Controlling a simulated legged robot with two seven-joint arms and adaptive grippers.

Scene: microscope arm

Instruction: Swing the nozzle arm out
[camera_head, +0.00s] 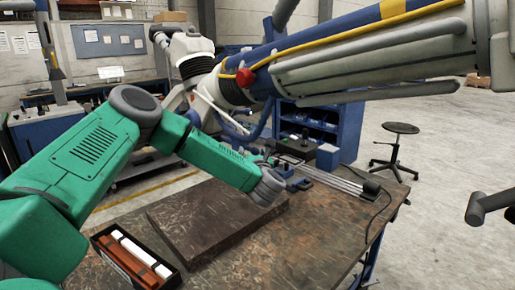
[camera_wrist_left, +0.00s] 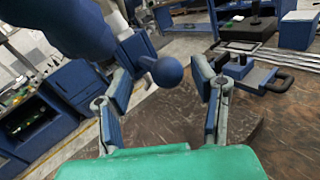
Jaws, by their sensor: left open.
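A large blue, white and grey jointed arm (camera_head: 325,50) with a yellow cable and a red knob (camera_head: 245,77) crosses the top of the head view; I cannot tell whether it is the nozzle arm. In the left wrist view, a blue arm (camera_wrist_left: 75,28) comes in from the upper left. My right gripper is not seen.
The worn bench (camera_head: 325,225) carries a dark flat slab (camera_head: 215,220), a black box with white and red-brown bars (camera_head: 135,255), and small devices and metal rods (camera_head: 330,178) at the back. A blue cabinet (camera_head: 340,125) and a stool (camera_head: 397,145) stand behind.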

